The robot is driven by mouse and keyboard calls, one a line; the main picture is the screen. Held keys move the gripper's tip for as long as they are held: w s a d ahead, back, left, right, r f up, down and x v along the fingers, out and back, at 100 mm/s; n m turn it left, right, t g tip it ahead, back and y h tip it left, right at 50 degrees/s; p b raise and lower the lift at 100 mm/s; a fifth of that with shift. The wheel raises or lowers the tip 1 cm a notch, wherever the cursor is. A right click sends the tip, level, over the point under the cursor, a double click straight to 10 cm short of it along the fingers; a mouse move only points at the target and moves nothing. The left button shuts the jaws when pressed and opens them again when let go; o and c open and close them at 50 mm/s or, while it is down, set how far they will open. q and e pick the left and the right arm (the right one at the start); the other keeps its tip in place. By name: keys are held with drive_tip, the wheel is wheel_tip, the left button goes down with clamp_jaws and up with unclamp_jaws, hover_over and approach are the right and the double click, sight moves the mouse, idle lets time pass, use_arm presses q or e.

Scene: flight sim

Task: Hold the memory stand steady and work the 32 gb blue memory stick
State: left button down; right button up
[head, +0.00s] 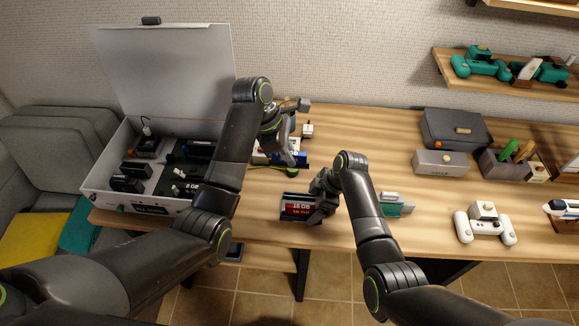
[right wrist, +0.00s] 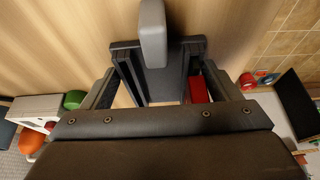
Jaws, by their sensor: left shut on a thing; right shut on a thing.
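My right gripper (head: 321,198) is shut on the stand's right end. In the right wrist view, the dark stand (right wrist: 160,85) lies between the fingers, with the red stick (right wrist: 197,88) beside it. My left gripper (head: 287,152) is shut farther back, above and behind the stand. A blue piece (head: 302,158), seemingly the 32 GB blue memory stick, shows at its fingers. Its label is unreadable, and the gripper partly hides it.
An open white computer case (head: 108,188) with a dark board stands at the left, its lid raised. A teal-and-white item (head: 397,205) lies right of the stand. Grey boxes (head: 440,162) and a white controller-like object (head: 485,228) are farther right. Bare table lies between them.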

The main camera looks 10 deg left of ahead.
idle(0.3)
drive_tip(key=o, duration=0.9)
drive_tip(key=shift+o, duration=0.2)
